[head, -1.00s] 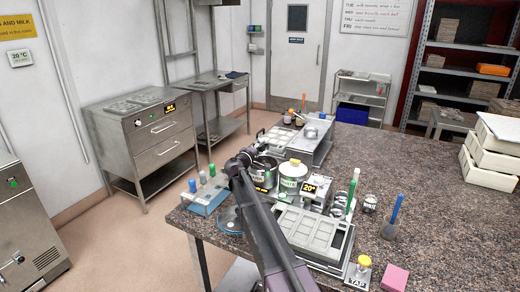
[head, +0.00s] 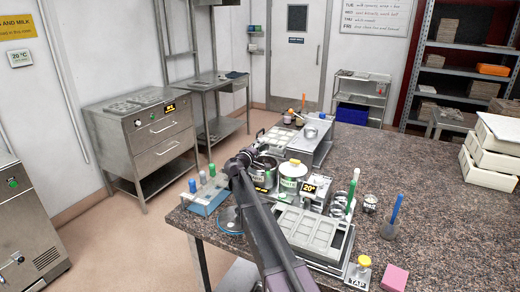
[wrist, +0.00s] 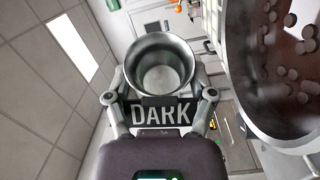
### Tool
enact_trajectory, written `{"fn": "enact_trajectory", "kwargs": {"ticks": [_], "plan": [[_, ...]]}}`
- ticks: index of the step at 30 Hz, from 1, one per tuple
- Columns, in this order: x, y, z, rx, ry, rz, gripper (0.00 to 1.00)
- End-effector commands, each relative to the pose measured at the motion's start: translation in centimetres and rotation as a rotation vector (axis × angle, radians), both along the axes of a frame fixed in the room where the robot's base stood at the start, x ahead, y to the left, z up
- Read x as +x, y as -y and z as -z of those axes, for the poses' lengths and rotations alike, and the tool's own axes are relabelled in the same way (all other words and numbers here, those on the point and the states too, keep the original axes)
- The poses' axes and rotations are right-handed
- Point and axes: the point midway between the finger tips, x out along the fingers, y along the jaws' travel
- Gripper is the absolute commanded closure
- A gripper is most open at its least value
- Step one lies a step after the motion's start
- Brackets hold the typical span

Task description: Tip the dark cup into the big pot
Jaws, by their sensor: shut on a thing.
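In the wrist view, my gripper (wrist: 160,108) is shut on the dark cup (wrist: 160,65), a shiny metal cup with a DARK label. I look into its mouth. Its inside looks bare grey metal, with no pieces that I can make out. The big pot (wrist: 238,75) is at the right of the wrist view, with brown round pieces on its inner side. The cup is beside the pot, with a gap between their rims in the picture. In the head view, the pot (head: 266,163) stands beyond my arm's end, and my arm hides the cup.
A white tub (head: 293,171) stands just right of the pot. A mould tray (head: 312,232) lies in front. A rack of coloured-topped tools (head: 205,197) is at the left, and a small cup (head: 370,202) is at the right. The table's right side is mostly clear.

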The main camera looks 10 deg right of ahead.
Motion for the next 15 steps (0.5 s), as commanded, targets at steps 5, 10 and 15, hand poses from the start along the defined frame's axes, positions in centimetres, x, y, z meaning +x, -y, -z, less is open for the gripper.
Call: {"fn": "enact_trajectory", "kwargs": {"ticks": [5,10,15], "plan": [[0.00,-0.01,-0.54,0.000,0.000,0.000,0.86],[0.01,-0.01,-0.46,0.000,0.000,0.000,0.86],[0.00,-0.01,-0.01,0.000,0.000,0.000,0.86]]}}
